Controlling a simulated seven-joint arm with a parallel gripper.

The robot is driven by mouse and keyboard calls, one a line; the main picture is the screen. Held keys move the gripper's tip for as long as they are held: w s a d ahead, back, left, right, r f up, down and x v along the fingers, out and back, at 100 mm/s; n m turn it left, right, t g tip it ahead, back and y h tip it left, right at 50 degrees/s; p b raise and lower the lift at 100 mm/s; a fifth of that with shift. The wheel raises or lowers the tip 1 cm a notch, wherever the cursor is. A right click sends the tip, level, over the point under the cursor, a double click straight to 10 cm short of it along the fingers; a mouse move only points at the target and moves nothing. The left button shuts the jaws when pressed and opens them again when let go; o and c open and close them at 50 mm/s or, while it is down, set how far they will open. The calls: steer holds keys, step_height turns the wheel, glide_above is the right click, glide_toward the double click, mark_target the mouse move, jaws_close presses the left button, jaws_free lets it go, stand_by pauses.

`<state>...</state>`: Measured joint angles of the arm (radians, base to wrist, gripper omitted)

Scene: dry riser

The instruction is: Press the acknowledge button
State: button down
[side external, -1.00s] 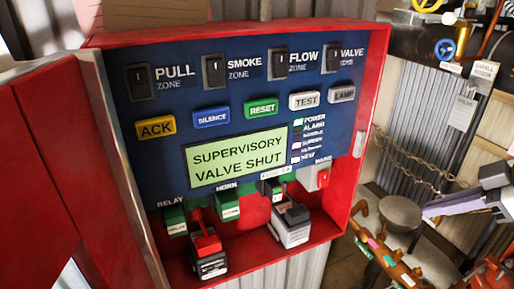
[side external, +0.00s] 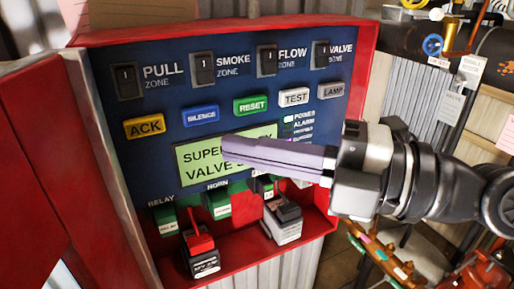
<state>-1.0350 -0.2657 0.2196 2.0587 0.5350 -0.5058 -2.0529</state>
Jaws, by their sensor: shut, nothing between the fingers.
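The acknowledge button is the yellow button marked ACK (side external: 144,126), at the left of the button row on the blue panel (side external: 160,105). It is fully in view and nothing touches it. My gripper (side external: 226,150) reaches in from the right with its long pale fingers together and nothing between them. The fingertips are in front of the display (side external: 195,175), right of and a little lower than the ACK button. They cover part of the display text, which reads SUPERVISORY VALVE SHUT in the earlier frame. I cannot tell how far the tips are from the panel.
Blue SILENCE (side external: 200,116), green RESET (side external: 250,105), white TEST (side external: 294,97) and grey LAMP (side external: 331,90) buttons continue the row. Black zone switches (side external: 204,69) are above. The red cabinet rim (side external: 362,75) and open red door (side external: 45,150) frame the panel. Batteries (side external: 200,253) stand below.

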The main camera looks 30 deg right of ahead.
mark_target(143, 129)
steer(key=x, duration=0.8)
steer(key=shift+w+f, duration=0.1)
steer(key=shift+w, duration=0.1)
steer(key=shift+x, duration=0.85)
steer(key=shift+w+d, duration=0.1)
steer(key=shift+w, duration=0.05)
steer(key=s, duration=0.6)
stand_by(0.4)
